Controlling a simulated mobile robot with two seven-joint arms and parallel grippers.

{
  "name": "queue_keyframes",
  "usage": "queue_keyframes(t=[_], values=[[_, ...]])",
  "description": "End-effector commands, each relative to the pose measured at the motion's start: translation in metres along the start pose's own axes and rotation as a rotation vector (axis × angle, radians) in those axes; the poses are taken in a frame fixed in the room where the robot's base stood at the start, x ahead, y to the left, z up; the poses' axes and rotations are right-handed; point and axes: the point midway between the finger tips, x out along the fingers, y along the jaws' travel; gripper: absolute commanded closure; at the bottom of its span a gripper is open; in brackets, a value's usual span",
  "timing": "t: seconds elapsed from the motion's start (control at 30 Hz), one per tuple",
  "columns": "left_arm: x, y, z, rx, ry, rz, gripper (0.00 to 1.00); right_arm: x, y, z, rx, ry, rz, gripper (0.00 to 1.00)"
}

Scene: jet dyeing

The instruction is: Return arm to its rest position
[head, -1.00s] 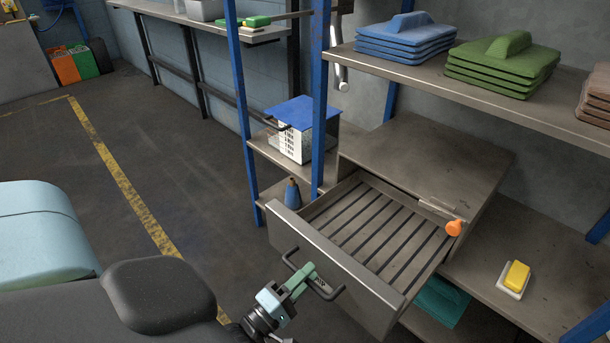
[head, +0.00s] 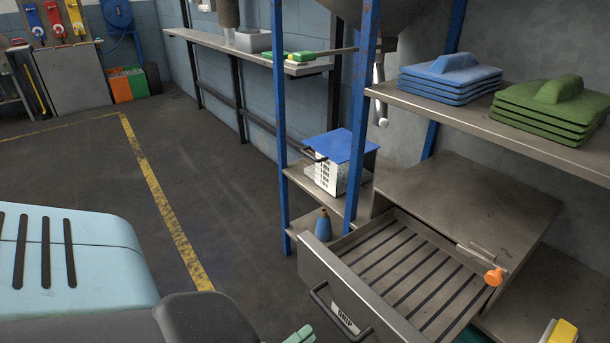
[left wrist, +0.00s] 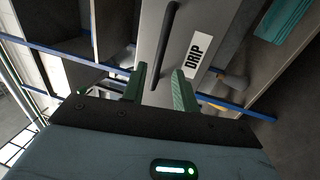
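My left gripper (head: 302,335) shows only as a green fingertip at the bottom edge of the head view. In the left wrist view the two green fingers of the left gripper (left wrist: 159,75) stand apart with nothing gripped between them. The drawer (head: 385,312), labelled DRIP, is pulled open, and its slatted inside looks empty. Its dark bar handle (head: 335,318) is just beyond the fingertip. In the left wrist view the handle (left wrist: 155,42) lies ahead of the open fingers, apart from them as far as I can tell. My right gripper is in neither view.
A blue rack post (head: 362,120) stands left of the drawer cabinet (head: 470,205). An orange knob (head: 493,277) sits at the drawer's right side. A blue-lidded white basket (head: 335,165) and a blue bottle (head: 323,225) stand behind. Floor to the left is open.

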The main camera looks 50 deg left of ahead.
Motion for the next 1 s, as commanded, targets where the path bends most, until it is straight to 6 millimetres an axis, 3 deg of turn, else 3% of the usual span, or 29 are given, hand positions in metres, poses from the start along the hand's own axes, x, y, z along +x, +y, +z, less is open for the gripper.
queue_keyframes(t=[0.37,0.53,0.67,0.8,1.0], values=[[0.0,0.0,0.0,0.002,-0.001,-0.002,0.71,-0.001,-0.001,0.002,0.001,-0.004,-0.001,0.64],[-0.017,-0.013,0.018,0.114,-0.053,-0.091,0.71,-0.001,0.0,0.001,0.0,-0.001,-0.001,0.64],[-0.055,-0.038,0.05,0.361,-0.185,-0.263,0.71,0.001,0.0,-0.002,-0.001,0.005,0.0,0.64],[-0.113,-0.066,0.082,0.691,-0.403,-0.46,0.71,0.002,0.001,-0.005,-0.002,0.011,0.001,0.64],[-0.193,-0.086,0.101,1.077,-0.738,-0.661,0.71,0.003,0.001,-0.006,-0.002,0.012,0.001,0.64]])
